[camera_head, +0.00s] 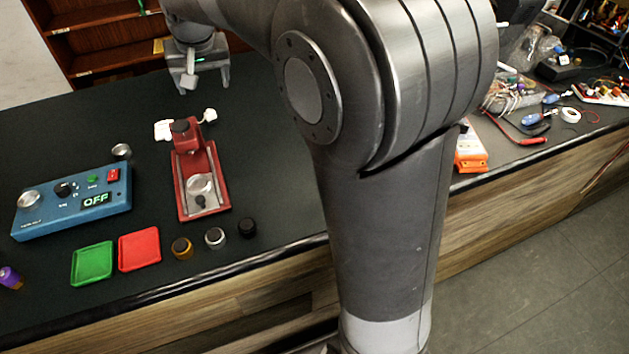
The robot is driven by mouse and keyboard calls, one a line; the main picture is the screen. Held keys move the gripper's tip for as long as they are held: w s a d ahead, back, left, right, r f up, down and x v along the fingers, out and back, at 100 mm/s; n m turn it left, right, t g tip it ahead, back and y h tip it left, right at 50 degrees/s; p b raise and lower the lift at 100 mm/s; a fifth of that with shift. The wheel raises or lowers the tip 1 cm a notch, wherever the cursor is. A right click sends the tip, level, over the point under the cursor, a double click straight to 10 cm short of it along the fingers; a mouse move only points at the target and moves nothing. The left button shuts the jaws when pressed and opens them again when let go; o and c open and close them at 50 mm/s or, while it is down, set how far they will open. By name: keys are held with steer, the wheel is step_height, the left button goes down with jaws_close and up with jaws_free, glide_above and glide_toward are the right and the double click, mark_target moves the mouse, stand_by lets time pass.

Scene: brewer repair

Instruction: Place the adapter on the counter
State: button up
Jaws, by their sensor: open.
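A small white piece (163,130), which may be the adapter, lies on the dark counter (270,200) just left of the red brewer's head. Another small white piece (209,115) shows to the right of that head. I cannot tell whether the two are joined behind it. The red brewer (190,155) stands upright on the counter with a round metal plate on its base. My gripper (198,82) is open, with its fingers pointing down, and appears empty. It is at the back of the counter, beyond the brewer and above the white pieces in the picture.
A blue control box (72,203) reading OFF is at left, with a metal cup (121,151) behind it. A green tray (92,263), a red tray (139,249) and three knobs (215,237) line the front edge. My arm hides the counter's middle; clutter fills the far right.

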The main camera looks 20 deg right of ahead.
steer(key=s+d+r, duration=0.1)
steer(key=s+d, duration=0.3)
steer(key=s, duration=0.4)
steer(key=s+d+r, duration=0.1)
steer(key=s+d, duration=0.4)
steer(key=s, duration=0.4)
steer(key=s+d+f, duration=0.1)
steer(key=s+f, duration=0.2)
steer(key=s, duration=0.4)
steer(key=s+d+f+t, duration=0.1)
steer(key=s+d+f, duration=0.1)
steer(key=s, duration=0.5)
steer(key=shift+s+d+f+h, duration=0.15)
steer(key=shift+s+f+h, duration=0.15)
steer(key=shift+f, duration=0.5)
